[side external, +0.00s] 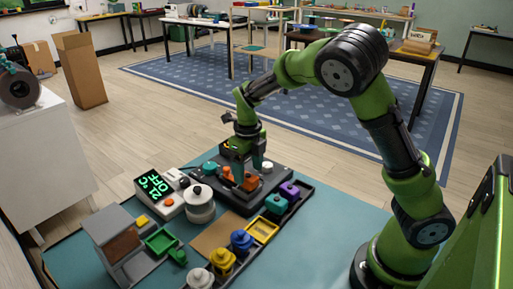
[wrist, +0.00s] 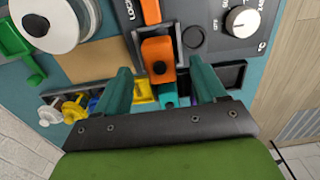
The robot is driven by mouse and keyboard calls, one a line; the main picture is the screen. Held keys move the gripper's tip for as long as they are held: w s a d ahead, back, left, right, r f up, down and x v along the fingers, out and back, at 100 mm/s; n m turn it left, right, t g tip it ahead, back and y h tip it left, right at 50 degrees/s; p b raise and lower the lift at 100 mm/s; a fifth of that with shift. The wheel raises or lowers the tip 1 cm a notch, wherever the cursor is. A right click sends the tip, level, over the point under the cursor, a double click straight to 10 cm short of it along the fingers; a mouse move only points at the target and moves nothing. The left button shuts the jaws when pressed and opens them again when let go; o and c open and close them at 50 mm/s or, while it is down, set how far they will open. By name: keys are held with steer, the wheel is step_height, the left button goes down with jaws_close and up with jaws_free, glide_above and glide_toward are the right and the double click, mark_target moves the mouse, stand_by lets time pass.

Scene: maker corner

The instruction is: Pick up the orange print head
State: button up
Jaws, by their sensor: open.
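The orange print head (side external: 249,182) sits upright on the black machine slab (side external: 283,183), close to an orange lever (side external: 228,173). In the wrist view the orange head (wrist: 158,57) stands in a square dark frame, between the two green fingers. My gripper (wrist: 160,68) is open, with a gap between each finger and the head. In the side view my gripper (side external: 243,158) hangs low over the slab at the head; its fingers are partly hidden there.
A dark rack in front holds purple (side external: 289,190), teal (side external: 276,203), blue (side external: 241,240) and yellow (side external: 222,258) heads. A white spool (side external: 199,205) and a display box (side external: 158,190) stand to the left. A white knob (wrist: 242,22) rises right of the head.

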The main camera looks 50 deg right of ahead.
mark_target(248, 174)
step_height(248, 174, down, 4)
steer(key=shift+r, duration=0.2)
steer(key=shift+w, duration=0.1)
steer(key=c, duration=1.2)
